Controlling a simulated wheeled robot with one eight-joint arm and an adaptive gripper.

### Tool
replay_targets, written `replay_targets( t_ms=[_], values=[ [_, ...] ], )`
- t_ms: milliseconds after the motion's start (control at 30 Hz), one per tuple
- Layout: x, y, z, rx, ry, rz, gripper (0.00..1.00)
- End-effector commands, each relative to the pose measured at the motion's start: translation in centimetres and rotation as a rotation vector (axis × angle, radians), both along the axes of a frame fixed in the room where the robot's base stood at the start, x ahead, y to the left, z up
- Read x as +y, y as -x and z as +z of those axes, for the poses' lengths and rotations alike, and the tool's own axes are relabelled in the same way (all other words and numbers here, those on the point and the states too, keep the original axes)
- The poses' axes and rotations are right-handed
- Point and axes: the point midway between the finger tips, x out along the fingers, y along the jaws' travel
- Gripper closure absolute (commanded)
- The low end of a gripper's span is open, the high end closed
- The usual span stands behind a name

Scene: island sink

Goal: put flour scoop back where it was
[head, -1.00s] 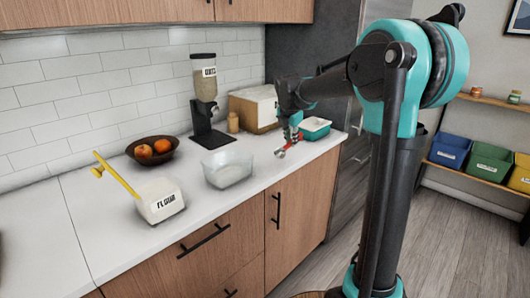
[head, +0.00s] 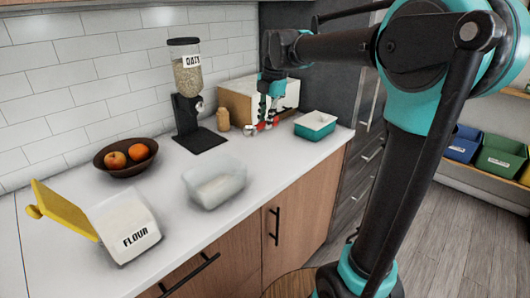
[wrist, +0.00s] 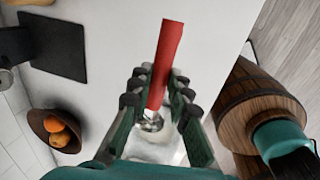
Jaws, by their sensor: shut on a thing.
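My gripper (head: 267,108) is above the back of the counter, left of the teal tray and in front of the cardboard box. It is shut on the flour scoop, whose red handle (wrist: 168,55) sticks out beyond the fingers in the wrist view. The metal end (wrist: 150,122) lies between the fingers, nearer the palm. In the head view the scoop (head: 249,130) shows only as small red parts by the fingertips. The white flour bin (head: 128,222), labelled FLOUR, stands at the front left with its yellow lid (head: 63,210) raised.
A clear container (head: 216,184) stands mid-counter. Behind it are a fruit bowl (head: 103,160), an oats dispenser (head: 187,80) and a small tan jar (head: 223,121). The teal tray (head: 315,126) and box (head: 232,100) are near the gripper. The front counter between bin and container is clear.

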Motion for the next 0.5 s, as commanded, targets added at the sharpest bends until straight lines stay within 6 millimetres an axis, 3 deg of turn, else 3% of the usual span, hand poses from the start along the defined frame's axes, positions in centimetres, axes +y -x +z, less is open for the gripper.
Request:
replay_targets(
  t_ms=[100, 300, 500],
  values=[
    [0.0, 0.0, -3.0, 0.000, 0.000, 0.000, 1.00],
    [0.0, 0.0, -7.2, -0.001, 0.001, 0.000, 1.00],
    [0.0, 0.0, -8.9, -0.001, 0.001, 0.000, 1.00]
  ],
)
